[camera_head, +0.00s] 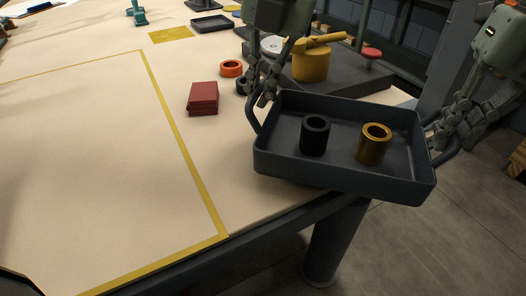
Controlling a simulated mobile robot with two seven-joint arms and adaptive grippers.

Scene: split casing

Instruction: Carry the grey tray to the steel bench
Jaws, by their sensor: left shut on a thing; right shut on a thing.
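The grey tray (345,183) is held between my two grippers at the right corner of the pale table. It hangs partly past the table's front edge and looks slightly tilted in the picture. A black ring-shaped part (314,136) and a brass-coloured ring-shaped part (373,145) stand upright in it. My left gripper (259,100) is shut on the tray's left handle. My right gripper (437,132) is shut on the tray's right handle. I cannot tell which surface, if any, is the steel bench.
The pale table (80,150) has a yellow taped outline with clear room inside. A dark red block (202,98) and an orange ring (231,68) lie left of the tray. A dark plate with a yellow valve-like part (311,63) lies behind it. Grey floor (420,240) is open at lower right.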

